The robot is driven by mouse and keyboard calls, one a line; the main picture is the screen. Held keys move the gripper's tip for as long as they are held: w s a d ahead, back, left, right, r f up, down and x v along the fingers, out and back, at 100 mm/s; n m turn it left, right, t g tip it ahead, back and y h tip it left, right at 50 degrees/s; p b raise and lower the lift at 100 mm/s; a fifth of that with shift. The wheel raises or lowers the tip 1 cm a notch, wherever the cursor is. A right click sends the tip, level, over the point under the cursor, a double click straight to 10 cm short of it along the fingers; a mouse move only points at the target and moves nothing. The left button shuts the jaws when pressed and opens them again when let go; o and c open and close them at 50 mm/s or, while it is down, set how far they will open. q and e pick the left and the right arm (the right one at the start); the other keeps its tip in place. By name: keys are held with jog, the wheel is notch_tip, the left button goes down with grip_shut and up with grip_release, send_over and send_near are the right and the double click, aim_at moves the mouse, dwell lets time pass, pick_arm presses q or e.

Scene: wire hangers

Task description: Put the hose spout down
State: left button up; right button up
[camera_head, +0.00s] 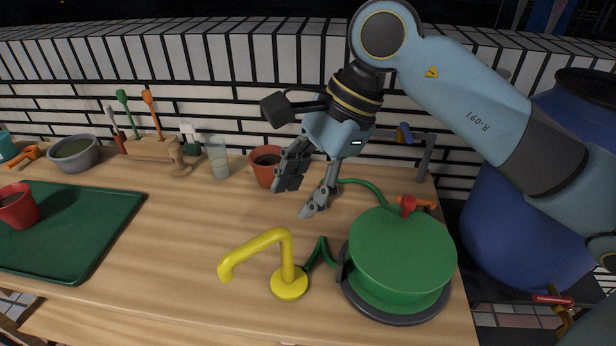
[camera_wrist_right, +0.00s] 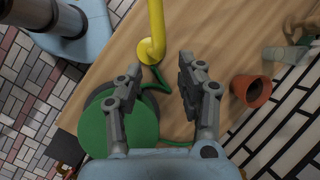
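The yellow hose spout (camera_head: 287,260) stands upright on its round base on the wooden table, its bent arm pointing left. It also shows in the right wrist view (camera_wrist_right: 157,28), ahead of the fingertips. A green hose (camera_head: 322,250) runs from near its base toward the green hose reel (camera_head: 400,248). My right gripper (camera_head: 295,201) is open and empty above the table, behind the spout and apart from it. The wrist view shows its two spread fingers (camera_wrist_right: 160,72) with nothing between them. My left gripper is not in view.
A terracotta pot (camera_head: 264,170) stands behind the right gripper, with a glass (camera_head: 217,160) and a wooden tool holder (camera_head: 150,148) to its left. A green tray (camera_head: 100,225) with a red pot (camera_head: 17,208) lies at left. The table between tray and spout is clear. A blue barrel (camera_head: 520,240) stands right.

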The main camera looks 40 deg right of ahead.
jog(key=shift+v, duration=1.4)
